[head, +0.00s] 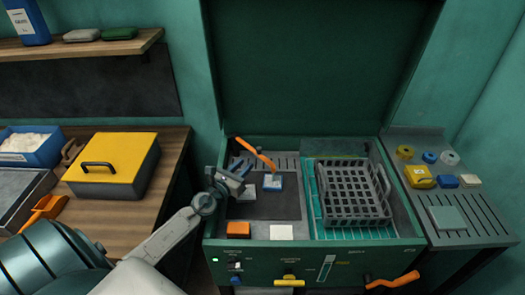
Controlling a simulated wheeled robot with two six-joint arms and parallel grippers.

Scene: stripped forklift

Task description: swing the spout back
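The orange spout (257,153) slants across the left part of the green machine's top, from upper left down to the right. Its lower right end is near a small blue and white block (272,182). My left gripper (241,166) is just left of and below the spout. Its two fingers look spread apart, with nothing visible between them. The gripper looks apart from the spout, but the small gap is hard to judge. My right gripper is not in view.
A grey basket (352,192) fills the right of the machine's basin. An orange block (238,230) and a white block (281,232) sit at the front left. A raised green lid (310,70) stands behind. A yellow-lidded box (112,158) is on the left bench.

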